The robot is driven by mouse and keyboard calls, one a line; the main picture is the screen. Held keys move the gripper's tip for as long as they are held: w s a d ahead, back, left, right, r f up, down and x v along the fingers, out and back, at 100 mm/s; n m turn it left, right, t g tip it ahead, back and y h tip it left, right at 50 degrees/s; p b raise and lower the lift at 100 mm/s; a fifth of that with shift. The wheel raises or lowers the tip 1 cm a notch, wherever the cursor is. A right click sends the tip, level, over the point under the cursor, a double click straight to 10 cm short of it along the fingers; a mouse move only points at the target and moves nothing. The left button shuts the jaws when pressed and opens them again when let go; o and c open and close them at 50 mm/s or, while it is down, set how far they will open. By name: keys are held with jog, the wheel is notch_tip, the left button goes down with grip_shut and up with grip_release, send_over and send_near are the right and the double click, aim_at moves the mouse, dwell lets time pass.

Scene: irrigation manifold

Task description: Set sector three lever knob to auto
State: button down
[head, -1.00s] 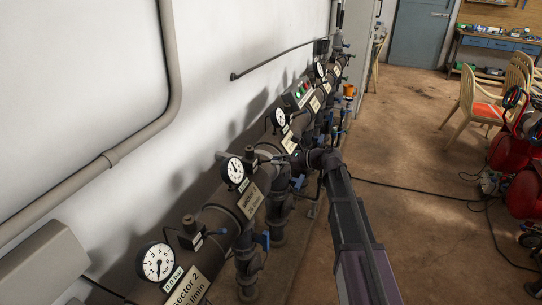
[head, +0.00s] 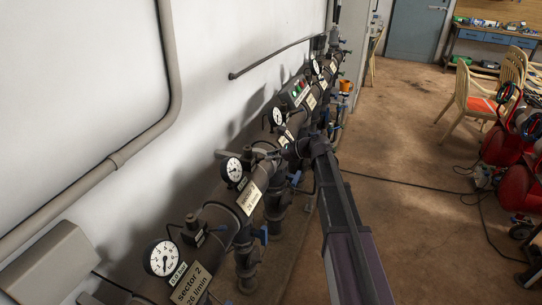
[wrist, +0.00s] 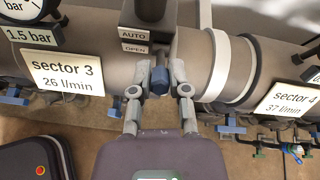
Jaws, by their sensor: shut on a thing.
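In the wrist view, the small dark blue lever knob (wrist: 159,80) sits below the dark valve box (wrist: 150,12), at the right of the AUTO label (wrist: 133,34) and the OPEN label (wrist: 135,48). My gripper (wrist: 160,78) has one grey finger on each side of the knob and is shut on it. The sector 3 plate (wrist: 67,75), reading 26 l/min, is on the pipe to the left. Which label the knob is set to, I cannot tell. In the head view, my arm hides the knob and the fingers.
The sector 4 plate (wrist: 290,97) is to the right in the wrist view. In the head view, the sector 2 plate (head: 190,284) and a gauge (head: 162,258) are nearest. The wall is close on the left; open floor (head: 410,150) lies to the right, crossed by a cable.

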jog(key=c, duration=0.6)
grip_release()
jog(key=shift+w, duration=0.1)
jog(key=shift+r, duration=0.1)
